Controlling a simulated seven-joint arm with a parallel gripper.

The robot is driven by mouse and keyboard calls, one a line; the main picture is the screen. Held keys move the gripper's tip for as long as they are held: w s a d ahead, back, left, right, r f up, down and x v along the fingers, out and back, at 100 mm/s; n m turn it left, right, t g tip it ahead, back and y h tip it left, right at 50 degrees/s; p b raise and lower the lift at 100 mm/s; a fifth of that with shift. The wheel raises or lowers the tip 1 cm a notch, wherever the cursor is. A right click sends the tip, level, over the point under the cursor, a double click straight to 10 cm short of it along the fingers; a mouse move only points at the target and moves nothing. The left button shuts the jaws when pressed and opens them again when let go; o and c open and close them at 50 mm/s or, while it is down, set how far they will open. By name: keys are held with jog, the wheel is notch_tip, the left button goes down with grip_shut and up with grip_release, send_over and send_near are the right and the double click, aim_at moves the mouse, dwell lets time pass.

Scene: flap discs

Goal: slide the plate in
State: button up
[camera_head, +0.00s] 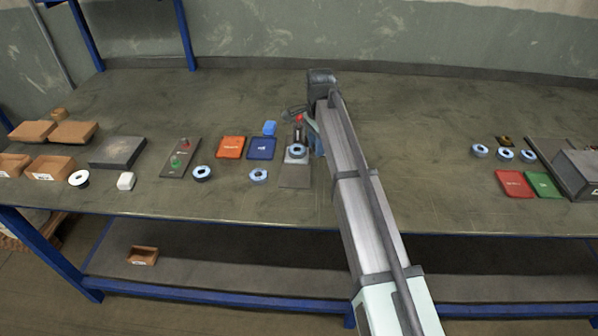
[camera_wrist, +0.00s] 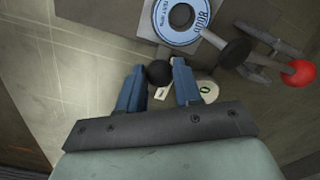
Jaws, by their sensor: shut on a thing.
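In the wrist view, my gripper (camera_wrist: 158,70) has its two blue fingers on either side of a black ball knob (camera_wrist: 160,74) and is shut on it. Just beyond the knob, a flap disc (camera_wrist: 180,18) with a light-blue printed ring lies on a pale grey plate (camera_wrist: 209,47). Whether the knob is joined to this plate is hidden. A dark clamp plunger (camera_wrist: 236,53) and a lever with a red ball (camera_wrist: 299,72) stand to the right. In the head view, the disc (camera_head: 297,151) sits on the grey fixture (camera_head: 296,178), left of my arm; my fingers are mostly hidden.
The bench between is clear.

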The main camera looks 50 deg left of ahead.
jog(key=o, duration=0.8)
jog(key=shift+r, duration=4)
